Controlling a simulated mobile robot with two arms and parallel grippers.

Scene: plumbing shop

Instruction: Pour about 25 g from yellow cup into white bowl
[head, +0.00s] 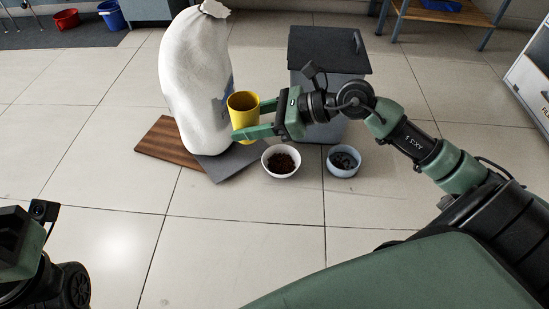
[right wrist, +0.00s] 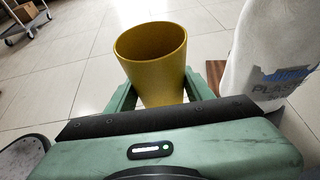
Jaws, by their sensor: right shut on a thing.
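The yellow cup (head: 242,108) is held by my right gripper (head: 255,120), whose fingers are shut around its sides. The cup looks close to upright in the head view. It also shows in the right wrist view (right wrist: 155,65) between the two fingers (right wrist: 160,95); its contents cannot be made out. The white bowl (head: 281,174) stands on the floor below and to the right of the cup, with dark brown material in it. My left arm shows at the lower left of the head view, but its fingertips are not in view.
A large white sack (head: 190,85) stands left of the cup, on or by a brown board (head: 160,146) and a grey slab (head: 228,163). A blue-grey bowl (head: 344,173) with dark pieces sits right of the white bowl. A grey lidded bin (head: 330,50) stands behind. Front floor is clear.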

